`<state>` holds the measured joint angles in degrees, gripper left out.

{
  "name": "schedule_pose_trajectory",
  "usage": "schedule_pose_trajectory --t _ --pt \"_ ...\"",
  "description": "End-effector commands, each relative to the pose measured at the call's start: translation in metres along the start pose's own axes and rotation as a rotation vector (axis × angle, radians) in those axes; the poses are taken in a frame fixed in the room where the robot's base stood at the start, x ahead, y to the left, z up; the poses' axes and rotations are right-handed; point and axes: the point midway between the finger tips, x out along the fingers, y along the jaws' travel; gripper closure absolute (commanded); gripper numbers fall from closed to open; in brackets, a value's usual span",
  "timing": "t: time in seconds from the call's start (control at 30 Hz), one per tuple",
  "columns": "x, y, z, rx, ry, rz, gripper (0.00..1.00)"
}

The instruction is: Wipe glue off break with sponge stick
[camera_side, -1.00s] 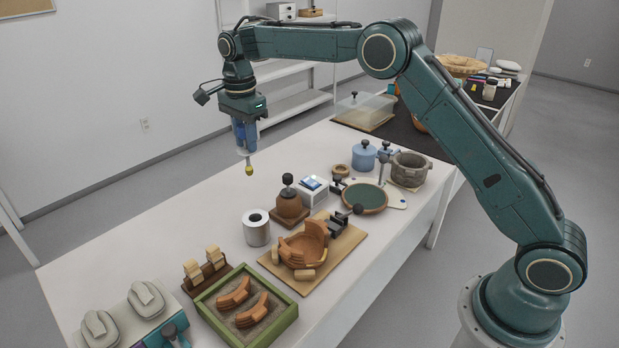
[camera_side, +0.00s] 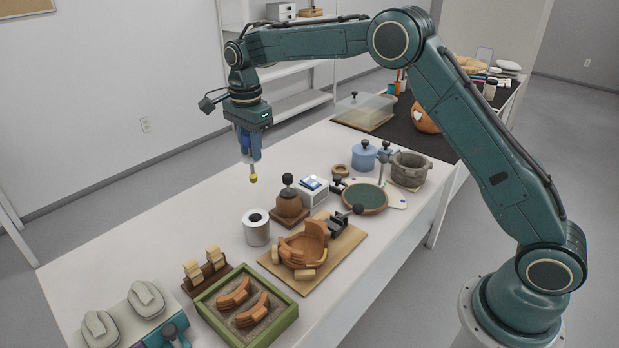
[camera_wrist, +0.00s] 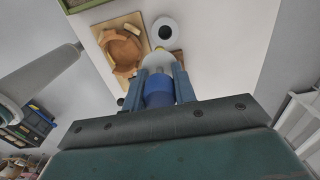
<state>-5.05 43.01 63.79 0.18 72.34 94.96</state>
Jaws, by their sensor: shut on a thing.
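My gripper (camera_side: 250,155) is shut on the sponge stick (camera_side: 253,177), whose blue handle sits between the fingers. The stick hangs down with its yellow tip lowest, in the air above the white table. The part-built orange clay vessel (camera_side: 303,246), with a jagged open rim, rests on a wooden board (camera_side: 345,246). It also shows in the wrist view (camera_wrist: 122,52). The stick tip is apart from it. I cannot make out glue on the break.
A white cylinder (camera_side: 256,229) with a dark hole stands left of the vessel. A green-framed tray (camera_side: 285,317) holds curved sherds. The table's left back area is clear.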

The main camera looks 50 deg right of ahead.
Motion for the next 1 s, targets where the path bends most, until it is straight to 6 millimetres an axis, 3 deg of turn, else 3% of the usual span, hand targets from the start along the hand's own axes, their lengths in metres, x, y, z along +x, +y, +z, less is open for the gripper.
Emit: schedule_pose_trajectory --t 0.57,1.0 --pt "0.035 0.065 0.003 0.002 0.001 -0.039 0.86" --pt "0.061 0.131 0.0 0.001 0.003 -0.071 0.86"
